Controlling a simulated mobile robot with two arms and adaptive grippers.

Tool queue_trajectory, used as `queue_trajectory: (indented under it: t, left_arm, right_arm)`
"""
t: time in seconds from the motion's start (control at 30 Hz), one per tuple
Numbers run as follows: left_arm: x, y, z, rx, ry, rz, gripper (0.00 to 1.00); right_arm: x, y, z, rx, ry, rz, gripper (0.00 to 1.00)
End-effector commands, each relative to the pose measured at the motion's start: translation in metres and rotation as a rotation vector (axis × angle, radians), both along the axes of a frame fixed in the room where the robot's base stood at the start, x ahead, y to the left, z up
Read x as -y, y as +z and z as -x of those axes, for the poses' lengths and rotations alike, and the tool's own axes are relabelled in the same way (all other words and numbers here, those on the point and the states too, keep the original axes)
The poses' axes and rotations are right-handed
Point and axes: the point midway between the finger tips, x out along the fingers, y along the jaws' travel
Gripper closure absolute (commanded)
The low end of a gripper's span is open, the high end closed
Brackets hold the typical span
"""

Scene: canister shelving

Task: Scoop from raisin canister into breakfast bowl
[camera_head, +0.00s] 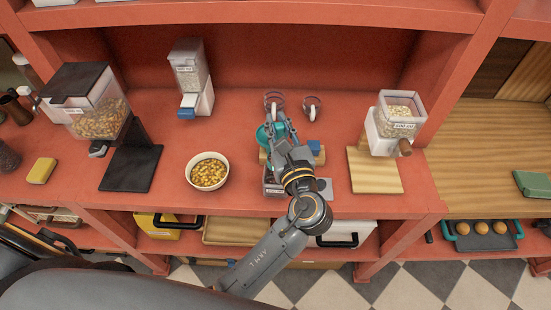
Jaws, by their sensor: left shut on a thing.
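A pale bowl (190,175) full of golden-yellow pieces stands on the red shelf, left of my left gripper. My left gripper (279,127) is shut on a teal object (264,136), only partly visible behind the fingers. I cannot tell whether it is a scoop or a lid. A canister-like container (271,183) with dark contents and a label stands below the gripper, largely hidden by my wrist. I cannot read its label. My right gripper is not in view.
Dispensers stand at left (85,103), back (187,75) and right (394,118). A wooden board (374,172) lies right, and a yellow sponge (41,170) far left. Shelf between bowl and gripper is clear.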

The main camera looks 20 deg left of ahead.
Motion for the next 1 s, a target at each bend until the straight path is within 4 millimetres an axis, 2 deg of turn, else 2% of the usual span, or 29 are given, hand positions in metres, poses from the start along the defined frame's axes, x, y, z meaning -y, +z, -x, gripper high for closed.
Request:
queue_trajectory:
  t: [0.57, 1.0]
  left_arm:
    - [0.000, 0.001, 0.000, 0.000, 0.000, 0.000, 1.00]
    - [0.000, 0.026, 0.000, 0.001, 0.000, 0.002, 1.00]
  right_arm:
    - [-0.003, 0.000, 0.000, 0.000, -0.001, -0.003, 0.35]
    - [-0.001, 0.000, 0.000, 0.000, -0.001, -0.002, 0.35]
